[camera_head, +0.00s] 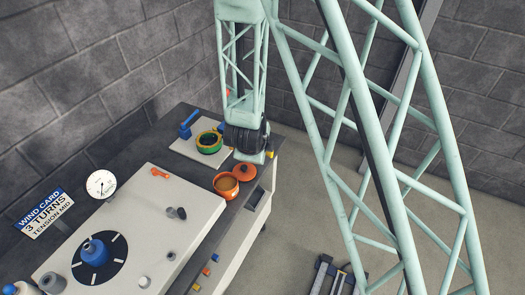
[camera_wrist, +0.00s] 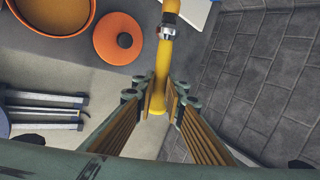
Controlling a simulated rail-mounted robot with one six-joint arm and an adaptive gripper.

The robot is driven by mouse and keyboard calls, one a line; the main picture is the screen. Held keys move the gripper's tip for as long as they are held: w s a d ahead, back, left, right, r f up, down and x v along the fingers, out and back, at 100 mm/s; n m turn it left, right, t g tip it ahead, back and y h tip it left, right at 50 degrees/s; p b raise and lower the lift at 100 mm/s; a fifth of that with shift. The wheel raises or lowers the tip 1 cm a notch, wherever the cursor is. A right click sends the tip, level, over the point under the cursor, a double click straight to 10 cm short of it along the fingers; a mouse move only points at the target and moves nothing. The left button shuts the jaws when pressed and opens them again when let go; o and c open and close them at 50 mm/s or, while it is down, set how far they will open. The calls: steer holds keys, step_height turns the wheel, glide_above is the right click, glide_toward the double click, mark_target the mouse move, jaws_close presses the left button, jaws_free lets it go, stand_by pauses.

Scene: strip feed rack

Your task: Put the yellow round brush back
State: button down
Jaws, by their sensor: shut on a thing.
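The yellow round brush shows in the wrist view as a yellow handle (camera_wrist: 162,66) with a shiny metal collar near the top edge. Its upper end runs out of the picture, so I cannot see the bristles. My gripper (camera_wrist: 158,100) is shut on the lower part of the handle, with a ribbed finger on each side. In the head view my arm hides most of the gripper and brush; a small yellow spot shows beside the wrist, too small to identify surely.
An orange pot (camera_head: 226,185) and its lid (camera_head: 245,173) stand near my gripper at the bench edge. A pale tray (camera_head: 183,149) holds a green and yellow ring (camera_head: 209,142) and a blue item (camera_head: 186,129). A brick wall (camera_wrist: 256,75) rises at right in the wrist view.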

steer(key=s+d+f+m+h+b, duration=0.1)
steer(key=s+d+f+m+b, duration=0.1)
steer(key=d, duration=0.4)
steer(key=shift+s+f+m+h, duration=0.2)
steer(key=shift+s+m+h, duration=0.15)
steer(key=shift+s, duration=0.45)
steer(key=w+a+p, duration=0.1)
steer(key=w, duration=0.4)
steer(key=w+a+f+p, duration=0.1)
steer(key=w+a, duration=0.1)
steer(key=w, duration=0.3)
steer(key=w+a, duration=0.1)
steer(key=w, duration=0.4)
steer(key=shift+w+a+f+p, duration=0.2)
steer(key=shift+a+f+p, duration=0.1)
steer(key=shift+p, duration=0.1)
steer(key=shift+f, duration=1.75)
steer(key=shift+f+b, duration=0.3)
steer(key=shift+b, duration=0.3)
steer(key=c, duration=2.6)
jaws_free()
steer(key=shift+c, duration=0.2)
